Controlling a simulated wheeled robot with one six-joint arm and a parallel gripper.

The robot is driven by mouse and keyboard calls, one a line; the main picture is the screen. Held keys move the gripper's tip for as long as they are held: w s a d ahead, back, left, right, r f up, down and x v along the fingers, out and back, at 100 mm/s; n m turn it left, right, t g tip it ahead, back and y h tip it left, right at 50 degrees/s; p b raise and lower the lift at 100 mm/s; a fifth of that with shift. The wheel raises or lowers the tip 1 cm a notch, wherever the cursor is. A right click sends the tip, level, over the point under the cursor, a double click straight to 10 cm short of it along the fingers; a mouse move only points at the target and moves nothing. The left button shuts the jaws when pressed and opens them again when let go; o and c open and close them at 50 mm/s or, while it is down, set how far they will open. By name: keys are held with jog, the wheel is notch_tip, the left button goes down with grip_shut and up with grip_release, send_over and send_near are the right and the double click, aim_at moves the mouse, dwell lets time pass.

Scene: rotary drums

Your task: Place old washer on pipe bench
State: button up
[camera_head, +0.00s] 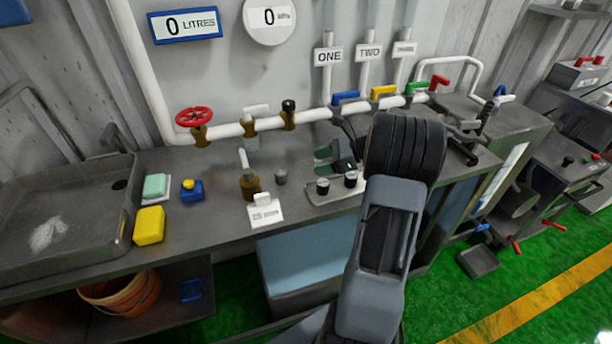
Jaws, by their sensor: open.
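The pipe bench (100,243) is a long grey worktop under white pipes, running across the head view. My arm reaches up from the bottom and hides part of the bench's right half. My gripper (323,160) shows left of the arm's dark joint, with two greenish fingertips apart. It appears open, above or near a metal plate (318,199) with two black-and-silver fittings (350,180). I cannot make out an old washer; it may be too small or hidden behind my arm. Nothing clear shows between the fingertips.
A brass fitting (250,186), small grey cylinder (281,177) and white label (266,212) stand left of my gripper. Further left are a yellow sponge (149,226), blue box (192,191) and sink (60,262). Red (194,117), blue, yellow and green valve handles line the pipe.

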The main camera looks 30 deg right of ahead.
jog(key=s+a+r+n+g+h, duration=0.1)
jog(key=s+a+n+g+h, duration=0.15)
jog(key=a+n, duration=0.45)
jog(key=s+a+r+n+g+h, duration=0.1)
jog(key=s+a+n+g+h, duration=0.2)
jog(key=a, duration=0.5)
jog(key=s+a+n+t+h, duration=0.2)
jog(key=s+a+n+h, duration=0.3)
jog(key=s+n, duration=0.5)
jog(key=n, duration=0.4)
jog(key=shift+s+f+n, duration=0.25)
jog(key=shift+s+n, duration=0.05)
jog(key=shift+s, duration=0.1)
jog(key=shift+h, duration=0.25)
jog(key=shift+r+p, duration=0.8)
jog(key=shift+r, duration=0.2)
